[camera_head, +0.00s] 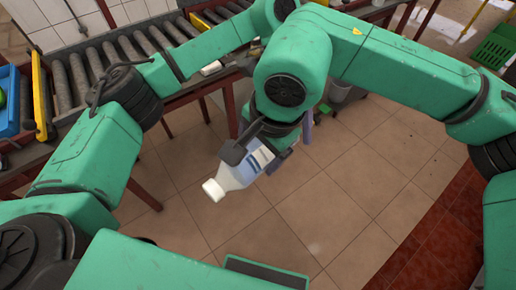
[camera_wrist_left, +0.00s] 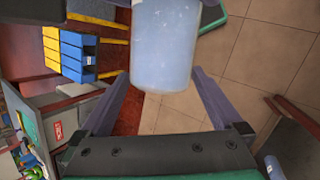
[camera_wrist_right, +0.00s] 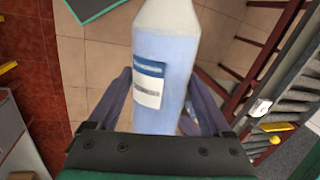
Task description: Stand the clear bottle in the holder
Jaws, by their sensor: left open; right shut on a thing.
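The bottle (camera_head: 230,178) is pale and bluish with a white cap and a blue-and-white label. It hangs in the air, tilted, with its cap toward the lower left in the head view. My right gripper (camera_head: 258,148) is shut around its body. In the right wrist view the bottle (camera_wrist_right: 165,60) stands between the fingers, label showing. My left gripper (camera_wrist_left: 163,78) is open; in its wrist view the bottle's base (camera_wrist_left: 163,65) shows between and beyond the fingertips, with gaps on both sides. In the head view the left gripper is mostly hidden behind my arm. I cannot pick out a holder.
A roller conveyor (camera_head: 90,62) runs along the upper left, with a blue crate (camera_head: 10,108) at its left end. A green crate (camera_head: 494,46) stands at the far right. A green-edged panel (camera_head: 262,270) is low in front. Tiled floor below the bottle is clear.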

